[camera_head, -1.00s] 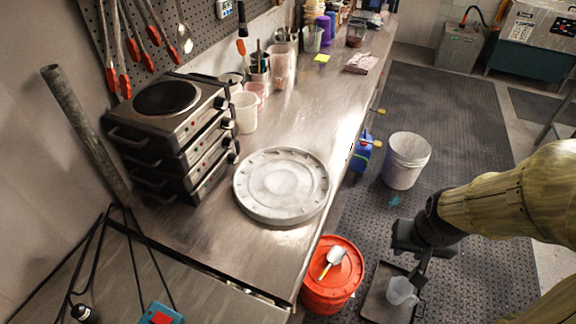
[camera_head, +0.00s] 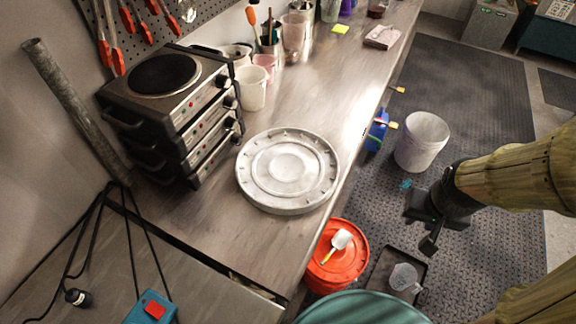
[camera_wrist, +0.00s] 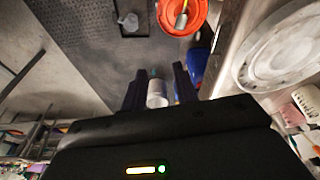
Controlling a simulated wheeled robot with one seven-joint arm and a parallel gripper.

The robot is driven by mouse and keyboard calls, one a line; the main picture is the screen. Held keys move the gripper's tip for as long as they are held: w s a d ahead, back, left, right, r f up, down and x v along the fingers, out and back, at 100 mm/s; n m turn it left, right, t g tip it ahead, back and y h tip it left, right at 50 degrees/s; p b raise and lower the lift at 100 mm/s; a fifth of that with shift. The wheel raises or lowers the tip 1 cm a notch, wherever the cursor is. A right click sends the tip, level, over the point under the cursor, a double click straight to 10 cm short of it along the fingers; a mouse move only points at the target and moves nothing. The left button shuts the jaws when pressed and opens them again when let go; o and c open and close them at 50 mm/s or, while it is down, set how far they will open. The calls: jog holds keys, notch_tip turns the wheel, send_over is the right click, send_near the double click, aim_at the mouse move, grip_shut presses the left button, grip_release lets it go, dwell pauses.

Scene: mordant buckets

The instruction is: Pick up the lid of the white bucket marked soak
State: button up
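A round grey-white lid (camera_head: 288,168) lies flat on the metal counter, near its front edge; it also shows in the wrist view (camera_wrist: 280,50). An open white bucket (camera_head: 422,142) stands on the floor mat beyond the counter edge; I cannot read any marking on it. My gripper (camera_head: 428,232) hangs over the floor, to the right of the lid and apart from it. In the wrist view its two fingers (camera_wrist: 160,78) stand apart with nothing held. The white bucket (camera_wrist: 157,94) shows between them, farther off.
A red-lidded bucket (camera_head: 338,258) with a scoop on top stands below the counter edge. A dark tray (camera_head: 383,270) with a clear jug lies beside it. Stacked hot plates (camera_head: 175,110) stand left of the lid. A blue container (camera_head: 376,132) is by the counter front.

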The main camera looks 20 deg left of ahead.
jog(key=w+a+f+n+t+y+b, duration=0.1)
jog(key=w+f+n+t, duration=0.15)
jog(key=w, duration=0.55)
jog(key=w+a+f+n+t+y+b, duration=0.1)
jog(key=w+n+t, duration=0.15)
jog(key=w, duration=0.45)
jog(key=w+a+n+y+b, duration=0.1)
jog(key=w+a+n+y, duration=0.1)
jog(key=a+n+y, duration=0.1)
jog(key=w+a+f+n+g+y+b, duration=0.1)
jog(key=w+a+n+y, duration=0.2)
jog(key=a, duration=0.4)
jog(key=shift+w+f+n+y, duration=0.15)
jog(key=shift+w+n+y, duration=0.3)
jog(key=shift+y, duration=0.85)
jog(key=shift+a, duration=0.15)
jog(key=x, duration=1.2)
jog(key=shift+s+f+b, duration=0.15)
jog(key=shift+s+b, duration=0.05)
jog(key=shift+b, duration=0.2)
